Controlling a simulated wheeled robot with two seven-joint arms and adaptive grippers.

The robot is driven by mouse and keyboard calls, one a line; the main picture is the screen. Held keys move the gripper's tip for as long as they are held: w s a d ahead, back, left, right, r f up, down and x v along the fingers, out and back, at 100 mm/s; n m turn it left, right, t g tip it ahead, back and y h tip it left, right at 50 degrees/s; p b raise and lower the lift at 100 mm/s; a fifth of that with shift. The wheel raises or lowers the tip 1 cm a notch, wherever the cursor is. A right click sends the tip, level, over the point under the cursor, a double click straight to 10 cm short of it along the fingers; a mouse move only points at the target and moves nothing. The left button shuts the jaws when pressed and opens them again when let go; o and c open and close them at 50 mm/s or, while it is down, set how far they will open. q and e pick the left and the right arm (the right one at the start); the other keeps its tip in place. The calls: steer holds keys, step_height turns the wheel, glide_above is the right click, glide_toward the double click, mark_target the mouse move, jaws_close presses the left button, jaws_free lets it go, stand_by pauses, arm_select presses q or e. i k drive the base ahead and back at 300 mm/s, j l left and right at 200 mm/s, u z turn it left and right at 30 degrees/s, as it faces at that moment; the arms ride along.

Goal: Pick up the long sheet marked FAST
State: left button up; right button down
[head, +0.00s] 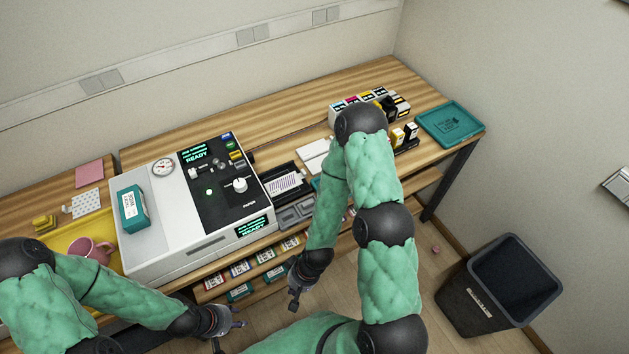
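I cannot read the word FAST on any sheet in this view.
The white press (180,250) with READY displays fills the bench's middle. A teal tray (451,123) lies at the right end. A black bin (500,287) stands on the floor.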

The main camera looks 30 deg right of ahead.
mark_target(290, 180)
steer(key=z, duration=0.7)
